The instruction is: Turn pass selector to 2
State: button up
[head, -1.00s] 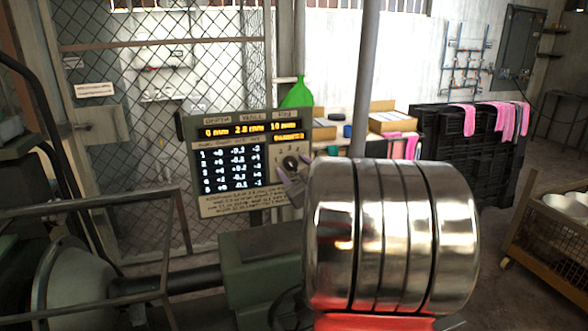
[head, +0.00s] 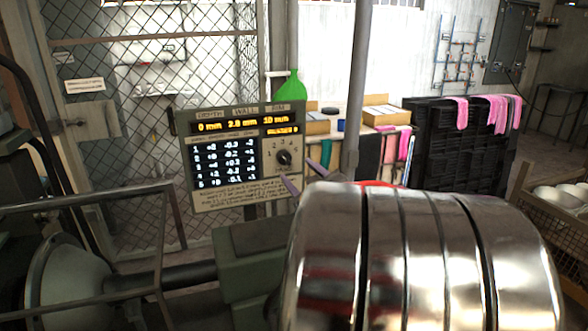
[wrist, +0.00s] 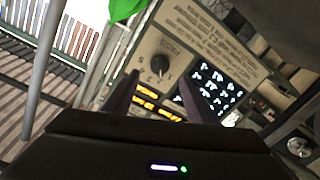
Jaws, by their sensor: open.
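The pass selector is a round black knob (head: 284,157) at the right side of a beige control panel (head: 215,200), with small numbers around its upper side. The knob also shows in the wrist view (wrist: 160,65), where I cannot read which number it points to. My gripper (head: 297,170) is open, its two dark fingers just in front of and below the knob in the head view. In the wrist view my gripper (wrist: 160,81) has its fingers spread to either side below the knob, with nothing between them. I cannot tell whether either finger touches the panel.
The panel has orange readouts (head: 231,125) and a white-on-black number table (head: 224,163). A green bottle (head: 288,90) stands behind it. A grey post (head: 357,90) rises to the right. Green machinery (head: 245,255) and a metal bar frame (head: 90,200) lie below left.

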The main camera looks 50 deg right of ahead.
jog(key=v, duration=0.5)
jog(key=shift+s, duration=0.1)
jog(key=shift+a, duration=0.1)
dwell(0.4)
